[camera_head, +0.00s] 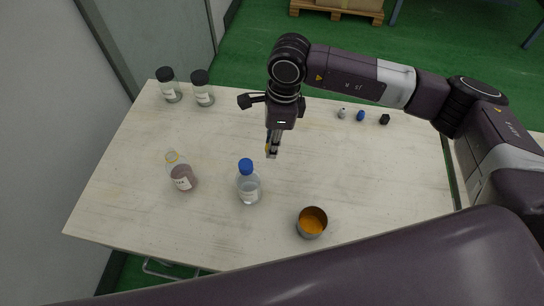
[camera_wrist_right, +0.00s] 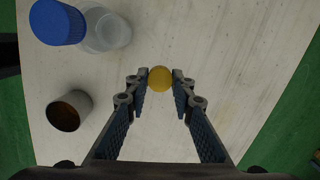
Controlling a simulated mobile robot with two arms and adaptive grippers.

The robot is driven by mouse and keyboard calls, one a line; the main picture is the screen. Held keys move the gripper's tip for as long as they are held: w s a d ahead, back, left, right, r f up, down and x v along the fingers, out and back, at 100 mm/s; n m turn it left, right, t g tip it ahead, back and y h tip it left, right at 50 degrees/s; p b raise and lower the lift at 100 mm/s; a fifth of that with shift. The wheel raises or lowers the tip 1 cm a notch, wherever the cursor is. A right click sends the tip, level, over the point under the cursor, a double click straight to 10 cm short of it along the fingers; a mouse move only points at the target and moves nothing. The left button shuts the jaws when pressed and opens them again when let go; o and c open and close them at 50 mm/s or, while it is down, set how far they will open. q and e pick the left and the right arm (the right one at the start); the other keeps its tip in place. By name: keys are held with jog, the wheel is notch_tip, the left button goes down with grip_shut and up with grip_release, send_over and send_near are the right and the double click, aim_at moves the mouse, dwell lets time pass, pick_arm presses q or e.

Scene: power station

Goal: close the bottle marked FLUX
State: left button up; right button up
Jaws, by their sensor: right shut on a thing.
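A bottle with reddish contents and a small white label (camera_head: 183,178) stands at the left of the table, its neck open with a yellowish rim. Its label is too small to read surely, but it may be FLUX. My right gripper (camera_head: 271,152) is above the middle of the table, to the right of that bottle. It is shut on a round yellow cap (camera_wrist_right: 160,79), held between the fingertips in the wrist view. My left gripper is not in view.
A clear bottle with a blue cap (camera_head: 249,187) stands between the reddish bottle and my gripper's side. A metal cup with orange contents (camera_head: 311,223) is at the front. Two black-capped jars (camera_head: 203,93) stand at the back left. Small caps (camera_head: 361,116) lie at the back right.

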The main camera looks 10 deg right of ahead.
notch_tip(320, 180, up, 11)
jog(key=b, duration=0.1)
jog(key=shift+r+b, duration=0.15)
jog(key=shift+b, duration=0.15)
